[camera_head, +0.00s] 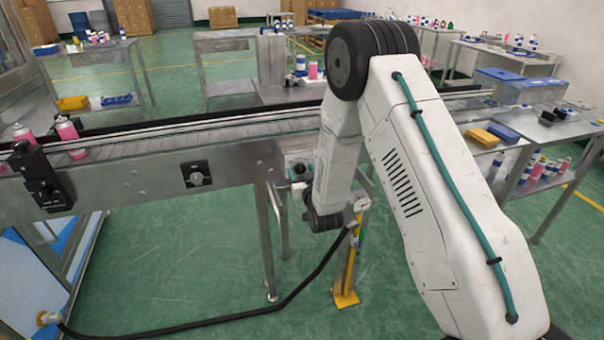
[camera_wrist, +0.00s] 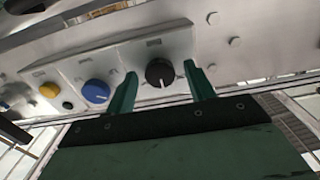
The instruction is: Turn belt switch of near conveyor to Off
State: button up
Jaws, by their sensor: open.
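The near conveyor (camera_head: 130,190) runs across the left of the head view, with a metal side face. In the wrist view a tilted metal panel carries a black rotary knob (camera_wrist: 160,72) with a pale pointer line toward its lower edge. I cannot read its labels, so its setting is unclear. My gripper (camera_wrist: 162,76) is open, with one green finger on each side of the black knob and visible gaps to it. In the head view my arm largely hides the gripper beside the conveyor's end.
A blue knob (camera_wrist: 96,91) and a yellow button (camera_wrist: 49,90) sit left of the black knob. Another black rotary switch (camera_head: 196,178) is on the conveyor's side. A yellow post (camera_head: 346,270) and a black hose (camera_head: 220,318) are below my arm. Pink cans (camera_head: 68,133) stand at left.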

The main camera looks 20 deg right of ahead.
jog(key=c, duration=1)
jog(key=shift+n, duration=0.3)
jog(key=n, duration=0.9)
jog(key=shift+n, duration=0.3)
jog(key=shift+a, duration=0.1)
